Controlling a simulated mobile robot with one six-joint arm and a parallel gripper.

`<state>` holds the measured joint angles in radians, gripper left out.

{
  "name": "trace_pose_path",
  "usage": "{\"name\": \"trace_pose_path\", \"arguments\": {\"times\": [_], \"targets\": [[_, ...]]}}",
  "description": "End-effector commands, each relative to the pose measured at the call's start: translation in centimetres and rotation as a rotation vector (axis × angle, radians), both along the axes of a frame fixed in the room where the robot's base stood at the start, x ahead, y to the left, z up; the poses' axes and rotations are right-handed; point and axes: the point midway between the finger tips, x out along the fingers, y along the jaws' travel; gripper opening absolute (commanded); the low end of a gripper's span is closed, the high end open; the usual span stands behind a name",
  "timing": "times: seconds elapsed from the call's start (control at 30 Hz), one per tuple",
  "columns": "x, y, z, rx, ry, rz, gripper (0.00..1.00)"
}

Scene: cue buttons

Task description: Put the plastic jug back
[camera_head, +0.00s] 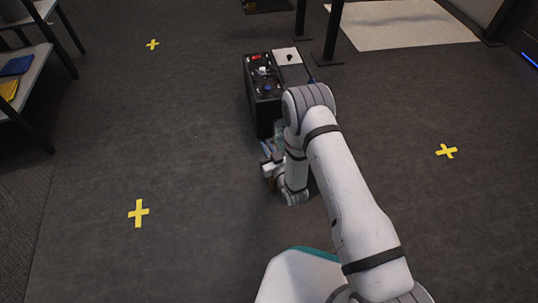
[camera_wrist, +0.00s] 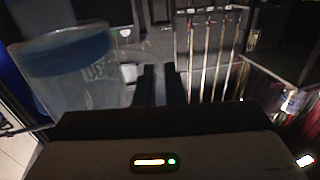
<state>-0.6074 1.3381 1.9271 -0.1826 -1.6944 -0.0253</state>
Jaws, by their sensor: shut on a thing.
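The plastic jug (camera_wrist: 75,88) is clear, with a blue lid or band at its top. It stands large at the left of the wrist view, right beside the fingers. My gripper (camera_wrist: 160,70) shows as two dark fingers close together, shut on the jug; which part they grip is too dark to tell. In the head view my gripper (camera_head: 268,172) is low, just in front of a black box-like unit. The jug is mostly hidden by my arm there.
The black unit (camera_head: 263,100) has red and dark controls on top, with a grey-topped part (camera_head: 293,68) beside it. Dark table legs stand behind. Shelves (camera_head: 25,75) with blue and yellow cloths are at the left. Floor with yellow crosses (camera_head: 138,212) is clear on both sides.

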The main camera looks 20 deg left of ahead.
Motion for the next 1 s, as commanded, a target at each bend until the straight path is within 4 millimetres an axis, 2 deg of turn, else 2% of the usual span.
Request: {"name": "trace_pose_path", "arguments": {"times": [0.3,0.67,0.7,0.93,1.0], "targets": [[0.1,-0.2,-3.8,0.001,-0.001,-0.004,0.0],[0.2,-0.2,-3.9,0.001,-0.001,-0.005,0.0],[0.2,-0.2,-3.9,0.0,0.0,-0.005,0.12],[0.2,-0.2,-3.9,0.0,0.0,-0.005,0.3],[0.2,-0.3,-3.9,0.0,0.0,-0.006,0.31]]}}
